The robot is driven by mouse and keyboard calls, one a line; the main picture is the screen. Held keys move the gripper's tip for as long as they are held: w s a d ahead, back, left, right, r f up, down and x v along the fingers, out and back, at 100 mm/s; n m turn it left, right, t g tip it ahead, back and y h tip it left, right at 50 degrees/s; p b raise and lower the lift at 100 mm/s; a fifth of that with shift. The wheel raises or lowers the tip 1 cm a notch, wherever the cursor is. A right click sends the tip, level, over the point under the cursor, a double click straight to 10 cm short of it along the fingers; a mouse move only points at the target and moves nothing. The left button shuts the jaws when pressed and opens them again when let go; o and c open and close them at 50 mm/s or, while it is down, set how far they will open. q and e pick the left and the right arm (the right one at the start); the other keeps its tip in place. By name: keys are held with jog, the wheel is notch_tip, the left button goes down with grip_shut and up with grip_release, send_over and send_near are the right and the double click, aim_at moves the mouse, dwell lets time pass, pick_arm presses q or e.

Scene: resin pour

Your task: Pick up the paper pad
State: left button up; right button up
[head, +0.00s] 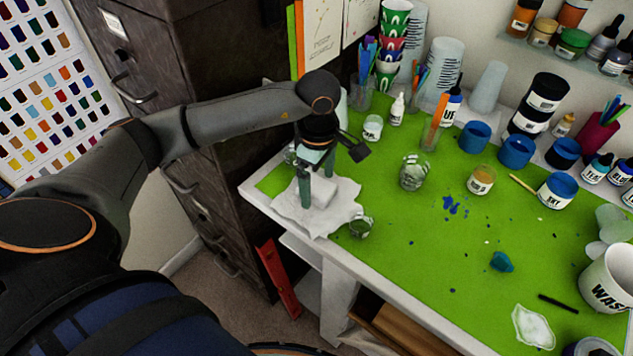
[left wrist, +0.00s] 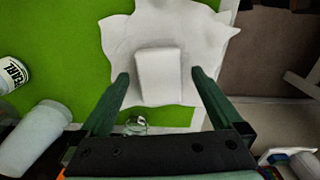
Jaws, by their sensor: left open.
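The paper pad is a small white block (head: 321,193) lying on a crumpled white sheet (head: 338,215) at the near left corner of the green-topped table. My left gripper (head: 316,187) is open, its green fingers pointing down over the pad. In the left wrist view the pad (left wrist: 160,76) sits between the two spread fingertips of my left gripper (left wrist: 160,75), with a gap on each side. I cannot tell how far the tips are above the sheet. My right gripper is in neither view.
A small clear glass (head: 361,227) stands close beside the sheet, and a glass jar (head: 414,172) is farther right. Cups and bottles crowd the back. A dark filing cabinet (head: 215,75) stands left of the table. The table (head: 400,230) is mostly clear at the middle front.

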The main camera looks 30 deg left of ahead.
pick_arm(q)
jog(key=shift+f, duration=0.2)
jog(key=c, duration=1.4)
